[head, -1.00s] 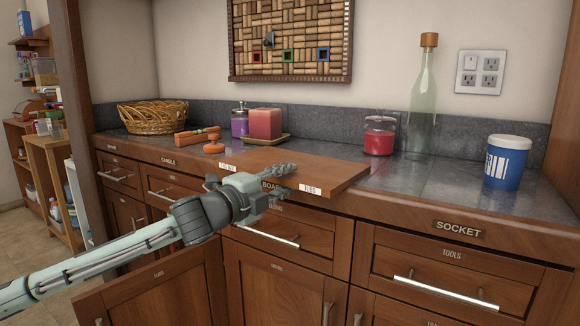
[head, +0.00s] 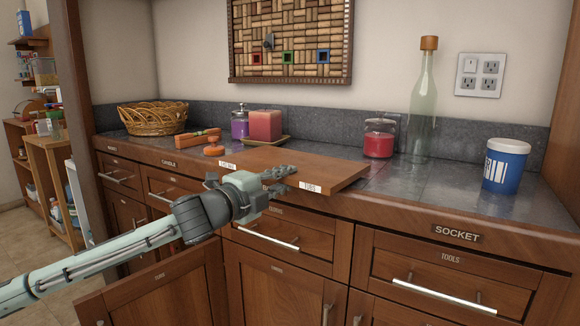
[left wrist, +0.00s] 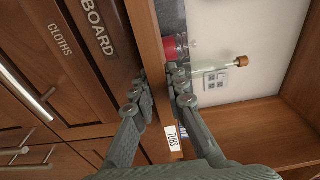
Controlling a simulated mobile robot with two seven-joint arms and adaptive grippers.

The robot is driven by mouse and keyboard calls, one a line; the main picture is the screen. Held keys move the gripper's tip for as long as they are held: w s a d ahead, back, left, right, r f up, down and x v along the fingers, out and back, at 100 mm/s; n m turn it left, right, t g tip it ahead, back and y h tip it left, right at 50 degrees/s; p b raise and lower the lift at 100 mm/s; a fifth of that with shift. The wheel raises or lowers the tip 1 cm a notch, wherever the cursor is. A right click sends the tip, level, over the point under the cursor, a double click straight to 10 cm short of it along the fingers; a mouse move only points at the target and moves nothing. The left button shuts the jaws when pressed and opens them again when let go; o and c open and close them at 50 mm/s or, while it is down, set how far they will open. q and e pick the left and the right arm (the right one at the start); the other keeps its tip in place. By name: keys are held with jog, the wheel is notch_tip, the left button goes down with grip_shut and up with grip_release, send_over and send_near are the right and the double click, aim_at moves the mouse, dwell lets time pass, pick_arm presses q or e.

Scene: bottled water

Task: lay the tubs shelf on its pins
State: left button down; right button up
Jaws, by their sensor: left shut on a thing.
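The tubs shelf (head: 315,171) is a flat brown wooden board with a white TUBS label near the right end of its front edge. It is level at the counter's front edge and overhangs it; I cannot tell whether it touches the counter. My left gripper (head: 278,180) is shut on its front edge. In the left wrist view the board (left wrist: 142,30) passes between the two fingers (left wrist: 162,95), with the TUBS label beside them. Below, a cabinet door (head: 170,288) stands open at the lower left. The shelf pins are not visible. My right gripper is not in view.
On the counter (head: 400,192) stand a wicker basket (head: 153,117), a red candle (head: 265,125), a red jar (head: 379,138), a glass bottle (head: 423,100) and a blue tub (head: 505,168). Drawers line the counter front.

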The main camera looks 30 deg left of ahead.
pick_arm(q)
jog(key=shift+r+p, duration=0.45)
jog(key=shift+r, duration=0.35)
jog(key=shift+s+a+f+b, duration=0.1)
jog(key=shift+s+f+b, duration=0.1)
jog(key=shift+s+b, duration=0.2)
jog(key=s+a, duration=0.1)
jog(key=s, duration=1)
jog(key=shift+a+r, duration=0.2)
jog(key=shift+a, duration=0.15)
